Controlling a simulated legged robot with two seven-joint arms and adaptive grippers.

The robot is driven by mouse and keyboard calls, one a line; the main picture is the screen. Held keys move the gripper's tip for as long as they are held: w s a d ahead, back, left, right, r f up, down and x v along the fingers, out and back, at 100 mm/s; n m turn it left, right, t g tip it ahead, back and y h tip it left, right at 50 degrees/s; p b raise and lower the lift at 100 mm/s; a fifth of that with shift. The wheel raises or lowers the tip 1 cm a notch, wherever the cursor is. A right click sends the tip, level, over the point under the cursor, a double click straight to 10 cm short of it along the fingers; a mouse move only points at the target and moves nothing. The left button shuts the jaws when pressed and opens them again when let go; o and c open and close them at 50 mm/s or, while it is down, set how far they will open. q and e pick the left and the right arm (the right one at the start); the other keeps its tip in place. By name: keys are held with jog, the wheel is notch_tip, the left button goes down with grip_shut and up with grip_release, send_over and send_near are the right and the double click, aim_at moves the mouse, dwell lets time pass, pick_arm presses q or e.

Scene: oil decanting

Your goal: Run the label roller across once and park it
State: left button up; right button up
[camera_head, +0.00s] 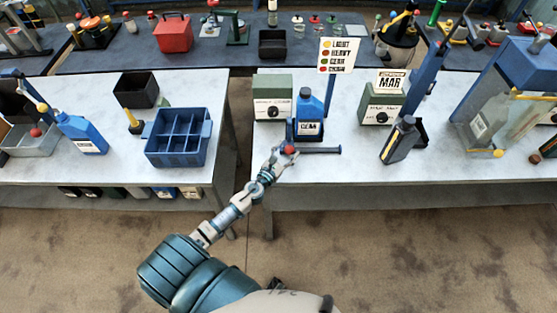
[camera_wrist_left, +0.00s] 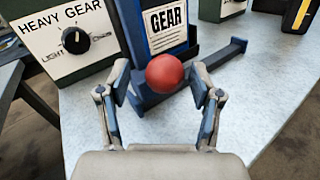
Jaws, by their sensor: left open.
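The label roller's red ball knob (camera_head: 290,150) sits low at the front of a blue fixture (camera_head: 325,150) near the front edge of the right table. A blue bottle (camera_head: 309,108) with a white GEAR label stands upright in this fixture. My left gripper (camera_head: 281,158) is open at the knob. In the left wrist view the red knob (camera_wrist_left: 165,73) lies between the spread fingers, with gaps on both sides. A blue rail (camera_wrist_left: 215,62) of the fixture runs off to the right. The roller itself is hidden or cannot be made out. My right gripper is not in view.
A HEAVY GEAR dial box (camera_wrist_left: 68,40) stands left of the bottle. A second dial box (camera_head: 381,108) and a dark bottle (camera_head: 400,140) stand to the right. A blue divided crate (camera_head: 178,137) is on the left table, across a gap. The table front right of the rail is clear.

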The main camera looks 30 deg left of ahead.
pick_arm(q)
jog(key=s, duration=0.9)
jog(key=shift+s, duration=0.2)
jog(key=shift+s+a+f, duration=0.1)
jog(key=shift+s, duration=0.75)
